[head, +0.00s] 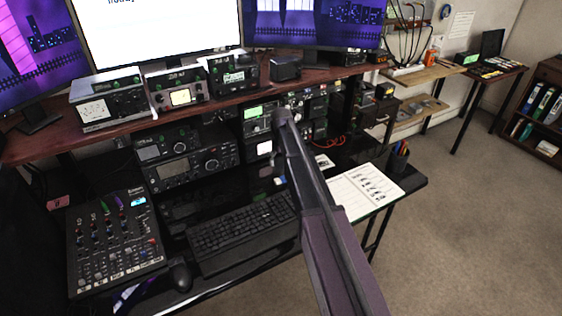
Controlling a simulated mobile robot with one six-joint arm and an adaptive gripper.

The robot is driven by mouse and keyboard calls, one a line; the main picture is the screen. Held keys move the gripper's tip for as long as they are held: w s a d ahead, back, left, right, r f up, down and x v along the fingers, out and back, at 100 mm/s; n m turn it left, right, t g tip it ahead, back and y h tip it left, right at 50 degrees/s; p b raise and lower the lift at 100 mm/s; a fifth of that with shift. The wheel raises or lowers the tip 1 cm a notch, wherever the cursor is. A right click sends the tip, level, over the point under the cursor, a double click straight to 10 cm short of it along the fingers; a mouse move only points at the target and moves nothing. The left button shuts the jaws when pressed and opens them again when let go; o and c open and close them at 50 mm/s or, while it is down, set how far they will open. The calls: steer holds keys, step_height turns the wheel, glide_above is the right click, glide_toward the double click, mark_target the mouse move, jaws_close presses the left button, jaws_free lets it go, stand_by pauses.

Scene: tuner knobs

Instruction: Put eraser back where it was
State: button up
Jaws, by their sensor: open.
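A small light-and-blue item (280,181) lies on the dark desk (415,182) just behind the keyboard, to the left of my arm. It may be the eraser, but it is too small to tell. My arm reaches up from the bottom right over the desk, its far end in front of the radio equipment. My gripper cannot be made out; the arm seems to hide it. I cannot see whether anything is held.
A keyboard (243,230), a mouse (181,276) and a mixer (115,243) fill the desk's left. An open notebook (365,190) and a pen cup (398,160) are at right. Radios (190,160) and a raised shelf (50,143) stand behind. Open floor lies at right.

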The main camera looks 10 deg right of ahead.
steer(key=shift+r+p, duration=1.2)
steer(key=shift+r, duration=0.35)
steer(key=s+m, duration=0.3)
steer(key=s, duration=2.5)
steer(key=shift+s+a+m, duration=0.2)
steer(key=shift+s+m, duration=0.1)
steer(key=shift+s, duration=0.05)
